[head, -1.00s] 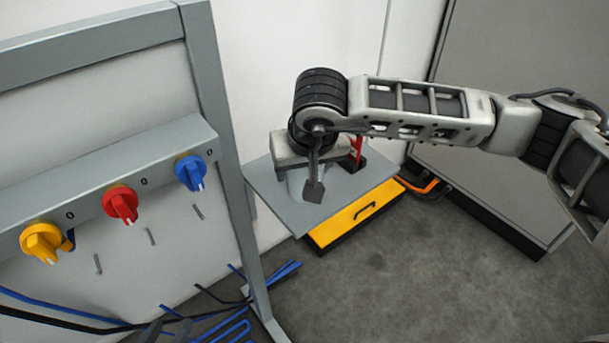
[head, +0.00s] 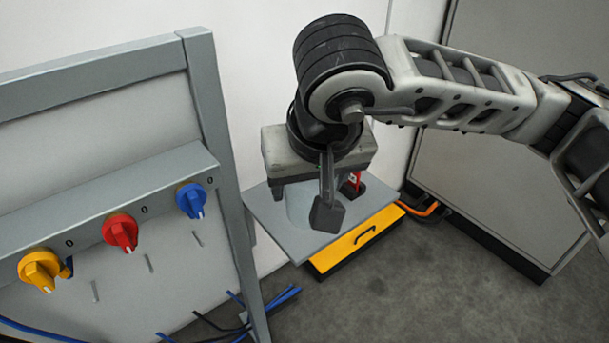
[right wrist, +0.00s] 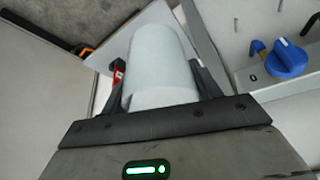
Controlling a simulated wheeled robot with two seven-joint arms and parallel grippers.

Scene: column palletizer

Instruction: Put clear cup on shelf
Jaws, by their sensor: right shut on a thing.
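The clear cup (right wrist: 160,65) is a pale, frosted cylinder in the right wrist view, between the two dark fingers of my right gripper (right wrist: 158,85). My right gripper (head: 304,204) is shut on it. In the head view the cup (head: 299,206) shows pale and partly hidden behind the near finger. It appears over a grey flat plate (head: 274,225); I cannot tell the gap beneath it. I cannot tell whether this plate is the task's shelf. My left gripper is not in view.
A grey frame panel with yellow (head: 43,269), red (head: 120,232) and blue (head: 191,200) knobs stands at left. A yellow drawer (head: 357,240) is under the plate. A red object (head: 352,184) stands behind the gripper. Blue and black cables hang low. Grey floor is open at lower right.

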